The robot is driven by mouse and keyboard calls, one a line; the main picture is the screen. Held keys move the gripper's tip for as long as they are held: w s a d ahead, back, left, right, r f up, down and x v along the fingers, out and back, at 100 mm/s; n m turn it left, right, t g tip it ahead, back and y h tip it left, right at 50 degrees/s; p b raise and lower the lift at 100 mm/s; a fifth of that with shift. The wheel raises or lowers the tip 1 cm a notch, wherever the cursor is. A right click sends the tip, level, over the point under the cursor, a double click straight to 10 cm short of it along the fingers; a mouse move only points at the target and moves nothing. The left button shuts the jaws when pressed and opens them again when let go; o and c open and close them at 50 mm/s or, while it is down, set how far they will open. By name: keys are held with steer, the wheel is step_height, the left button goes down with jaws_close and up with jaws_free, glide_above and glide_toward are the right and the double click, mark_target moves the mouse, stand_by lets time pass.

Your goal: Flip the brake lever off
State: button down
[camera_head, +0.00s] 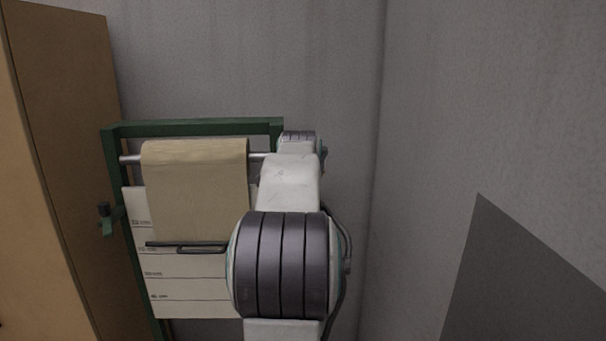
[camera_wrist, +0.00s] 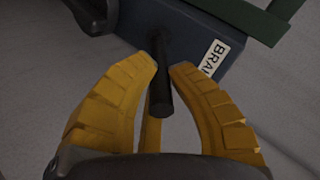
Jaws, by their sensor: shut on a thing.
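The black brake lever (camera_wrist: 161,98) shows in the wrist view as a short dark rod sticking out from a dark blue box (camera_wrist: 185,30). A white label (camera_wrist: 213,57) on the box reads "BRA", with the rest cut off by a finger. My gripper (camera_wrist: 164,70) has its two yellow fingers on either side of the lever, shut on it. In the head view my arm hides the gripper, the lever and the box.
A green frame (camera_head: 195,129) carries a roll of brown paper (camera_head: 197,190) on a metal bar, above a white panel (camera_head: 185,297) with printed lines. A tall brown cabinet (camera_head: 70,150) stands at left. Grey walls close in behind and at right.

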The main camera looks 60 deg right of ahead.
steer(key=shift+d+r, duration=0.1)
stand_by(0.3)
steer(key=c, duration=1.3)
jaws_free()
steer(key=shift+d, duration=0.15)
steer(key=shift+c, duration=0.2)
steer(key=shift+o, duration=0.9)
steer(key=v, duration=1.2)
